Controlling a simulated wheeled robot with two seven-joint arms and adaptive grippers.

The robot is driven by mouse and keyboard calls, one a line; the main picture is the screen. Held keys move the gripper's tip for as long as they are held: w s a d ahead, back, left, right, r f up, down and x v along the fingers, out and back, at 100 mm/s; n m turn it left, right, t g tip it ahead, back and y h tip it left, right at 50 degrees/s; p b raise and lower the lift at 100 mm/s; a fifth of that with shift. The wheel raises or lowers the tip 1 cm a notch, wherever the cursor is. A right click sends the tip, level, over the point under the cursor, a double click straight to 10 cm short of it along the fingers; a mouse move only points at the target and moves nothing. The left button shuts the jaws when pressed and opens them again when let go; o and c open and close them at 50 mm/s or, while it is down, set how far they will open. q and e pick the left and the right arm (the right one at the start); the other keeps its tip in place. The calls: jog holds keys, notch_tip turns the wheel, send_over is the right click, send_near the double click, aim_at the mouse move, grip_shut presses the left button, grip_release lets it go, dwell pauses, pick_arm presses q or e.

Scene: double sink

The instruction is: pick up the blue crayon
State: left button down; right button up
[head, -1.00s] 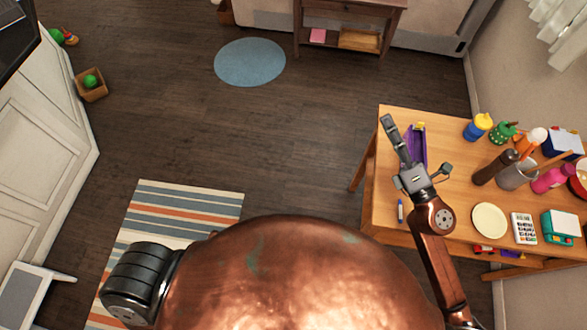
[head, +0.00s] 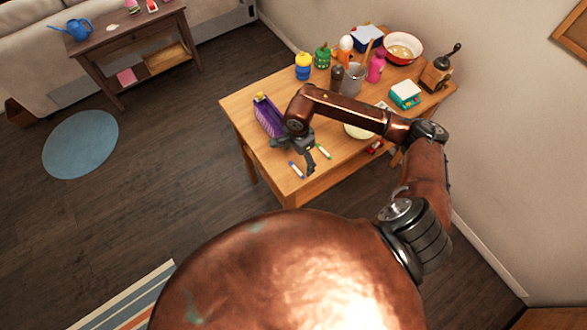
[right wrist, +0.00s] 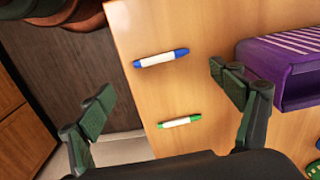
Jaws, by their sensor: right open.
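The blue crayon (head: 297,170), white in the middle with blue ends, lies on the wooden table close to its near left edge. It also shows in the right wrist view (right wrist: 161,58), lying near the table edge. My right gripper (head: 297,154) is open and empty above the table, just beside the crayon. In the wrist view its open fingers (right wrist: 163,98) stand on either side of the two crayons in the picture, touching neither as far as I can tell. My left gripper is out of view.
A green-ended crayon (head: 324,151) lies near the blue one. A purple holder (head: 268,117) stands behind my gripper. Bottles, a grey cup, a red-rimmed bowl (head: 403,49) and a grinder fill the table's far side. A plate (head: 358,132) is partly hidden by my arm.

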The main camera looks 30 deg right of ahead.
aim_at(297, 169)
jog(key=f, duration=0.1)
jog(key=f+p, duration=0.1)
jog(key=f, duration=0.3)
jog(key=shift+w+a+f, duration=0.1)
jog(key=shift+a+f, duration=0.05)
jog(key=shift+a, duration=0.1)
jog(key=shift+f, duration=0.35)
jog(key=shift+c, duration=0.3)
jog(key=c, duration=0.8)
